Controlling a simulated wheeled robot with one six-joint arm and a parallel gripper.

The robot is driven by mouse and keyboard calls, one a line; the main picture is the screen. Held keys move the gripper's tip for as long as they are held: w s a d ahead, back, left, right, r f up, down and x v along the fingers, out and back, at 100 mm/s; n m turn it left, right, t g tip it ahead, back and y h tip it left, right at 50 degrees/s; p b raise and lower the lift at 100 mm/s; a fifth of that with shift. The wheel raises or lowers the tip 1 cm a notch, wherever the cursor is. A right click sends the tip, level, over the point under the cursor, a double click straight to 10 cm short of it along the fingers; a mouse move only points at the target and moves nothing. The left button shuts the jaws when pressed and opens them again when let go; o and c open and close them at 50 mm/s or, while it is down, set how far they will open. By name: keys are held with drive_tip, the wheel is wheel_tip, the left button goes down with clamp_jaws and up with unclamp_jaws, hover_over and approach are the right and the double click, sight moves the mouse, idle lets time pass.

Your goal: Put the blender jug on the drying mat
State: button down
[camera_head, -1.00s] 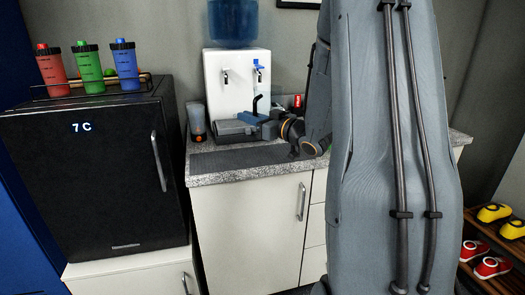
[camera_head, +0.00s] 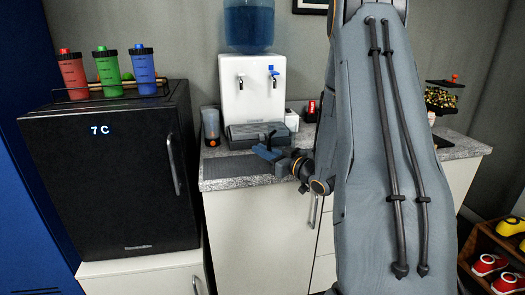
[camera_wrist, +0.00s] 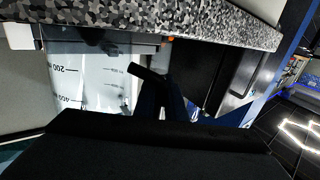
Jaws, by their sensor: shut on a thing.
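My gripper (camera_head: 262,152) reaches in from the right, low over the front of the counter. In the wrist view, a clear body with 200 and 400 marks (camera_wrist: 85,80), seemingly the blender jug, shows left of the fingers. A black piece, perhaps its handle, lies at my gripper (camera_wrist: 155,90), which is shut on it. I cannot clearly make out the held jug in the head view. The drying mat (camera_head: 226,167) is a dark flat sheet on the counter's front left; my gripper is near its right end. I cannot tell whether the jug touches it.
A dark-topped clear cup with an orange light (camera_head: 211,127) stands behind the mat. The white water dispenser (camera_head: 250,88) and its grey tray (camera_head: 250,134) stand behind too. The black fridge (camera_head: 110,175) with several bottles is left. The speckled counter (camera_head: 225,183) ends just in front.

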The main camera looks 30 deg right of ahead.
drive_tip(key=c, duration=1.8)
unclamp_jaws()
drive_tip(key=b+v, duration=0.1)
drive_tip(key=v, duration=1.1)
